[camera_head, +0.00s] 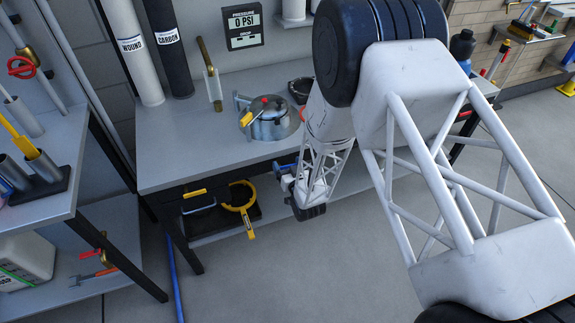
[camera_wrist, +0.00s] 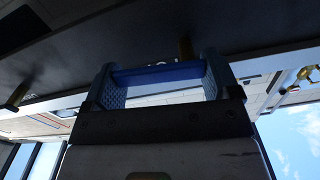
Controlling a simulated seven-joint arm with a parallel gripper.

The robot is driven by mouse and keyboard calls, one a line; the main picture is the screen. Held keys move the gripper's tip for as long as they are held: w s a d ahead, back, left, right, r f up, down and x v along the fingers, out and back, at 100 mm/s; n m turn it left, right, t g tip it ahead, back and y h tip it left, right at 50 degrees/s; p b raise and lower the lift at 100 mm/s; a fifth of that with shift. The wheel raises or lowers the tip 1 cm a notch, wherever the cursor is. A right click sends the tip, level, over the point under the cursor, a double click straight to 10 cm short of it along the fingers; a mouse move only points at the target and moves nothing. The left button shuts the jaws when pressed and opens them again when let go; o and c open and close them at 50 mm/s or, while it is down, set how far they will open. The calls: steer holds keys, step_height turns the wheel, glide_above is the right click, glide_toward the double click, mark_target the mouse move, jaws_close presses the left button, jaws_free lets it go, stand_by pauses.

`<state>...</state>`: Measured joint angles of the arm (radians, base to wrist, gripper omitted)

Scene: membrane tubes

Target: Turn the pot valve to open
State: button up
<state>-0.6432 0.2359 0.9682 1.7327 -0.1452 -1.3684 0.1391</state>
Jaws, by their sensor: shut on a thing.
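The silver pot (camera_head: 270,122) stands on the grey workbench. It has a dark knob, a small red-tipped part (camera_head: 264,100) on its lid and a yellow-ended handle (camera_head: 246,119) at its left. I cannot tell how its valve is set. My gripper (camera_head: 285,175) is below the pot, at the bench's front edge and apart from the pot. In the wrist view my gripper (camera_wrist: 158,82) has a blue bar (camera_wrist: 158,73) spanning between its two fingers, and it is shut on this bar. What the bar belongs to is hidden.
The workbench (camera_head: 200,150) has a front edge close to my gripper. A dark shelf below holds a yellow ring-shaped tool (camera_head: 240,196). White and black tubes (camera_head: 133,50) stand behind, beside a pressure display (camera_head: 242,27) reading 0 PSI. A side bench (camera_head: 45,200) is at left.

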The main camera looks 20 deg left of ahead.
steer(key=m, duration=0.2)
steer(key=f+m, duration=0.1)
steer(key=m, duration=0.3)
steer(key=f+m, duration=0.1)
steer(key=m, duration=0.1)
steer(key=shift+s+a+m, duration=0.1)
steer(key=shift+s+m, duration=0.05)
steer(key=shift+m, duration=0.15)
steer(key=m, duration=0.3)
steer(key=shift+s+a+f+m, duration=0.2)
steer(key=shift+f+m, duration=0.1)
steer(key=shift+f, duration=0.1)
steer(key=m, duration=0.4)
steer(key=shift+s+a+f+m, duration=0.25)
steer(key=shift+s+a+m, duration=0.05)
steer(key=shift+s+a, duration=0.05)
steer(key=o, duration=0.8)
steer(key=shift+s, duration=0.1)
steer(key=shift+v, duration=3.8)
